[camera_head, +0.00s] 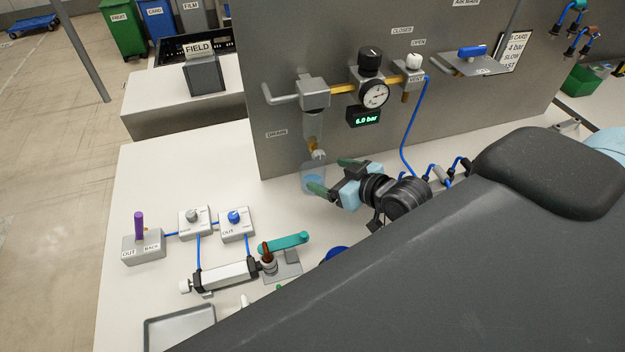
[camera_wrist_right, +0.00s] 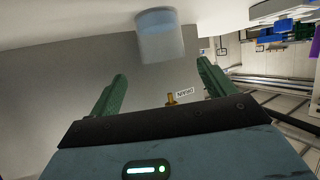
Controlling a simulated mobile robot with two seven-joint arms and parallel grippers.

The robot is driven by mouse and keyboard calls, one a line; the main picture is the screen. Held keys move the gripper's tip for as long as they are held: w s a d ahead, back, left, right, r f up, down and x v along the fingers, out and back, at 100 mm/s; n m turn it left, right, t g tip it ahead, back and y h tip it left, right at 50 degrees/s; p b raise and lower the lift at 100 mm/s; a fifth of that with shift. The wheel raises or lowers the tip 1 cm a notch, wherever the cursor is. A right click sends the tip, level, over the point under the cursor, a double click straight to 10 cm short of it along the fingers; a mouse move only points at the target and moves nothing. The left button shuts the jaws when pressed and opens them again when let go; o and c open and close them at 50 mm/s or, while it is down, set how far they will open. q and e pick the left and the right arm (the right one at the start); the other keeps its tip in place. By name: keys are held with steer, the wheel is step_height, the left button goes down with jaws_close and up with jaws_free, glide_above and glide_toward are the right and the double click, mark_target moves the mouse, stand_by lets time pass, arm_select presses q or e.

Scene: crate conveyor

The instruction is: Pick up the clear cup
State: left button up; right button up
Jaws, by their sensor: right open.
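The clear cup (camera_head: 311,170) stands on the white table against the grey panel, below the drain valve. It is see-through with pale blue liquid low inside. My right gripper (camera_head: 331,175) is open just right of the cup, and its lower green fingertip overlaps the cup's front in the head view. In the right wrist view, the cup (camera_wrist_right: 160,42) shows beyond the open green fingers (camera_wrist_right: 162,80), with nothing between them. The picture there is upside down. I cannot tell whether a finger touches the cup. My left gripper is not in view.
The drain valve and its filter bowl (camera_head: 312,125) hang directly above the cup. A gauge (camera_head: 374,94) and a blue hose (camera_head: 411,135) are on the panel. A grey tray (camera_head: 180,328) lies at front left.

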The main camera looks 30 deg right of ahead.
mark_target(304, 169)
steer(key=shift+p+x, duration=0.3)
steer(key=shift+x, duration=2.25)
steer(key=shift+s+a+f, duration=0.15)
steer(key=shift+s+f, duration=0.05)
steer(key=shift+f, duration=0.05)
steer(key=c, duration=1.1)
steer(key=shift+r, duration=0.15)
